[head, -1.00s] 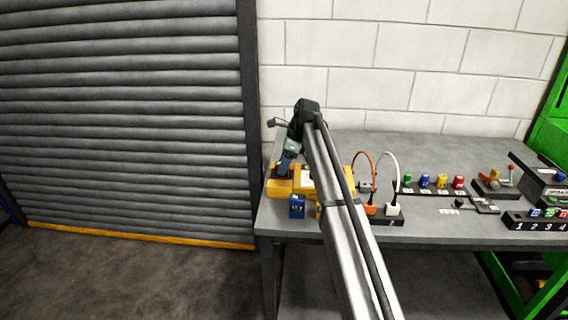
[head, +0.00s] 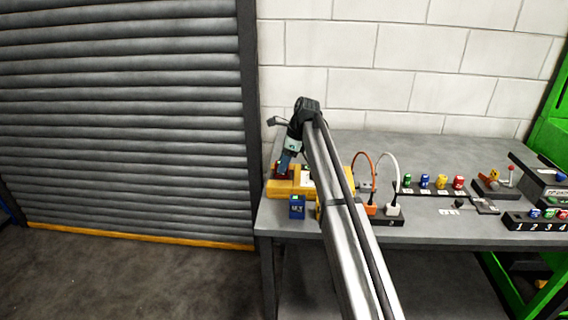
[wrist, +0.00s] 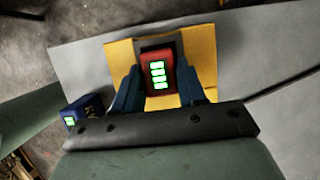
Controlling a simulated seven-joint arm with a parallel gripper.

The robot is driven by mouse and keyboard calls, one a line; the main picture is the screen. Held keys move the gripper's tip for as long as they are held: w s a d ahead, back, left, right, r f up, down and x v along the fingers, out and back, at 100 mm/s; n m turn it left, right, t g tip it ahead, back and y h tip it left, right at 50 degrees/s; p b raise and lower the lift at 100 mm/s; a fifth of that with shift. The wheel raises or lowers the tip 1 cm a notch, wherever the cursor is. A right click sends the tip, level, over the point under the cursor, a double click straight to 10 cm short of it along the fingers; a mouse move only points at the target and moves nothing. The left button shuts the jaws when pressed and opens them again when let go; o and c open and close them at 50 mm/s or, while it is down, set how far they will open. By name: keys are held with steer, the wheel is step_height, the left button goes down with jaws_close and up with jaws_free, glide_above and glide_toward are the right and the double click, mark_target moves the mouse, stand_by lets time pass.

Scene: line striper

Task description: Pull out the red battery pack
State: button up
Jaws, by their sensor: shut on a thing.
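The red battery pack (wrist: 158,72), with lit green bars on its face, stands in the yellow line striper body (wrist: 204,48). In the head view only a dark red bit of the pack (head: 277,167) shows beside my gripper (head: 284,162). My gripper (wrist: 157,68) is shut on the pack, with one blue finger at each side of it. I cannot tell how deep the pack sits in the striper. The striper body (head: 280,188) stands at the left end of the bench, partly hidden by my arm.
A blue battery pack (head: 297,207) stands in front of the striper; it also shows in the wrist view (wrist: 84,112). An orange and a white cable (head: 392,165) loop up right of my arm. Several coloured canisters stand further right. The bench (head: 335,142) is clear behind.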

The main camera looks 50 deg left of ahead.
steer(key=shift+r, duration=0.4)
steer(key=shift+r, duration=2.3)
